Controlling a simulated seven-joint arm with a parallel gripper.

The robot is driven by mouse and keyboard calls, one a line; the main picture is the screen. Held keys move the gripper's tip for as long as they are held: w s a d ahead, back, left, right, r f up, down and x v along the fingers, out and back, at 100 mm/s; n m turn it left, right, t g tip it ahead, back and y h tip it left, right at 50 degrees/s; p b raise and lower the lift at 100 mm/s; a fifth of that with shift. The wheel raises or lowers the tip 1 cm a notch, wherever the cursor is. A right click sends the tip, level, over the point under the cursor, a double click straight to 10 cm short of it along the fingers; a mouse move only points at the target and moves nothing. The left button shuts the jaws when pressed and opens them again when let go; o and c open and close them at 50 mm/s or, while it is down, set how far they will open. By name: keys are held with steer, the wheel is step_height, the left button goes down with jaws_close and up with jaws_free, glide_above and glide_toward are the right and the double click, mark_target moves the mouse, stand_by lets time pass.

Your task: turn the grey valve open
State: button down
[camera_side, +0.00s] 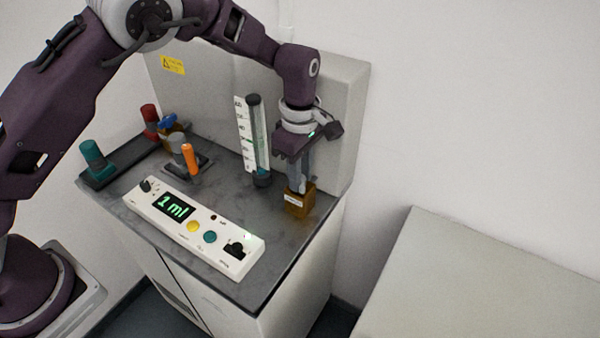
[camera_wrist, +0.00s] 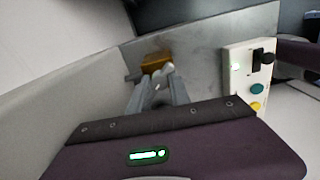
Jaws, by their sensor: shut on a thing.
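The grey valve has a brass-coloured body (camera_side: 299,204) with a small white label, at the right end of the dark worktop. In the wrist view its brass body (camera_wrist: 156,60) shows just beyond my fingertips. My gripper (camera_side: 298,187) points down over the valve from above. In the wrist view my gripper (camera_wrist: 160,80) has its fingers close together on the valve's pale grey handle (camera_wrist: 167,68). The fingers hide much of the handle, so I cannot tell exactly how far it is turned.
A clear graduated column (camera_side: 256,140) stands just left of my gripper. A white control panel (camera_side: 195,225) reading "1 ml" lies at the front. A blue-handled valve (camera_side: 170,124), red (camera_side: 150,120) and teal (camera_side: 95,158) parts and an orange-handled item (camera_side: 190,158) stand farther left.

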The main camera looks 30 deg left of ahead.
steer(key=m, duration=0.4)
steer(key=shift+m, duration=2.1)
steer(key=c, duration=1.2)
jaws_free()
step_height(320, 180, up, 7)
steer(key=shift+f, duration=0.15)
steer(key=shift+r, duration=0.25)
